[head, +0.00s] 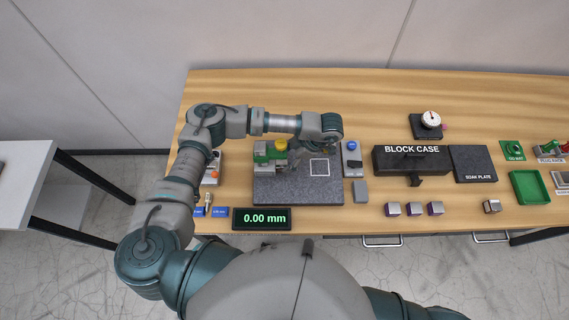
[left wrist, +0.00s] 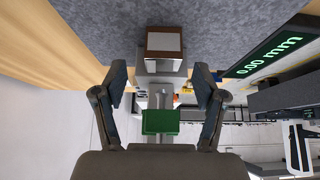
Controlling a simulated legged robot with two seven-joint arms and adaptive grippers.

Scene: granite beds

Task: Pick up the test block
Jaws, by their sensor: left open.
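My left gripper (head: 302,156) is over the granite plate (head: 325,190), to the right of a green and grey gauge stand (head: 268,154). In the left wrist view its two fingers (left wrist: 159,76) are apart with a gap between them. A small block with a pale face and brown edges (left wrist: 164,42) shows in line with that gap, near the granite surface; I cannot tell its exact distance from the fingertips. In the head view the arm and gripper hide this spot. The green part of the stand (left wrist: 159,121) shows between the fingers. My right gripper is not in view.
A 0.00 mm display (head: 262,218) stands at the plate's front edge. The table's back strip is clear.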

